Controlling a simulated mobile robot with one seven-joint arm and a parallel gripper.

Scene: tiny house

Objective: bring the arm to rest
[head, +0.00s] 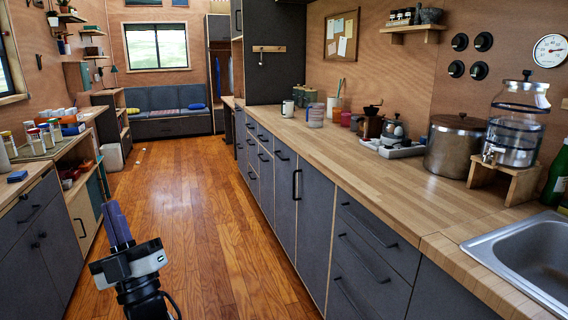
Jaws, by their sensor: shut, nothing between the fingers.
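My gripper (117,224) is in the lower left of the head view, over the wooden floor. Its dark fingers point up and away from me and are together, with nothing between them. The grey and black wrist shows below them, and the rest of my arm runs out of the bottom edge. In the picture the fingers stand just right of the left-hand cabinets, and I see no contact with anything.
A long wooden counter (345,165) over grey cabinets lines the right, with a steel pot (455,148), a glass dispenser (516,122) and a sink (530,256). Left cabinets (38,244) hold jars.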

